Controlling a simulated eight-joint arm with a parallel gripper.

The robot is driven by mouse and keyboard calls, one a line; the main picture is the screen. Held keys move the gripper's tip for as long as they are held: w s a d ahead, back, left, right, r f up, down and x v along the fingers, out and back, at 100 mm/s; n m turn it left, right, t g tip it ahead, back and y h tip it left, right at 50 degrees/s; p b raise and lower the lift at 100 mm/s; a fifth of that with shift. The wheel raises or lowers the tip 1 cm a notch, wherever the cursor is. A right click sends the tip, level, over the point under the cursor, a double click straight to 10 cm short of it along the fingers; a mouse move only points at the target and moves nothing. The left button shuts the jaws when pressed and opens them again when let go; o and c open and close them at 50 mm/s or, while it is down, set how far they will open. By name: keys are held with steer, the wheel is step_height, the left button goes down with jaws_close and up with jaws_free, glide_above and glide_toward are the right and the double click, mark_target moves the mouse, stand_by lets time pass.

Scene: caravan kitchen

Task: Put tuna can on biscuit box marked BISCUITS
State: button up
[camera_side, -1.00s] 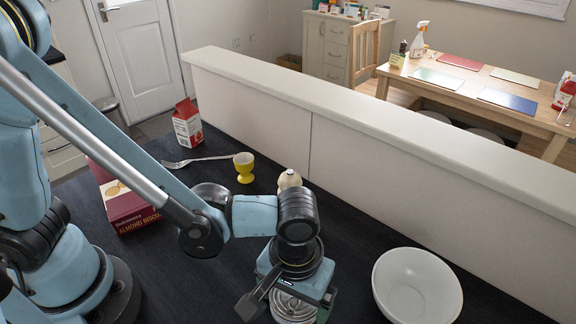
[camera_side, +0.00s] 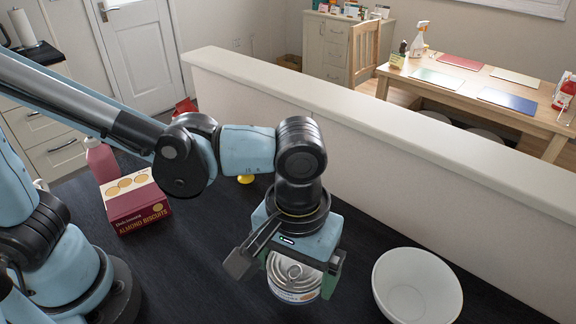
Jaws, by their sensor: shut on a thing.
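The tuna can (camera_side: 293,279), with a ringed metal lid and a pale label with blue, is held between the fingers of my gripper (camera_side: 288,272). My gripper is shut on it from above, at the lower middle of the view. The can appears raised off the dark counter. The biscuit box (camera_side: 136,203) is dark red with a cream top showing round biscuits; its printed side reads ALMOND BISCUITS. It stands on the counter to the left of my gripper, well apart from the can. Nothing rests on its top.
A white bowl (camera_side: 417,287) stands right of the can. A pink bottle (camera_side: 102,160) is behind the box. A yellow egg cup (camera_side: 246,179) and red carton (camera_side: 185,106) are mostly hidden by my arm. A pale low wall (camera_side: 380,165) bounds the counter's back.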

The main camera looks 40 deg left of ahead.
steer(key=shift+a+r, duration=0.1)
steer(key=shift+r, duration=0.25)
steer(key=w+a+r+n, duration=0.1)
steer(key=a+r+n, duration=0.15)
steer(key=a, duration=0.55)
steer(key=w+a+r+n, duration=0.2)
steer(key=a+n, duration=0.2)
steer(key=a, duration=0.4)
steer(key=n, duration=0.7)
glide_above(132, 193)
step_height(132, 193, down, 5)
steer(key=shift+f, duration=2.05)
steer(key=shift+f, duration=0.1)
steer(key=o, duration=0.8)
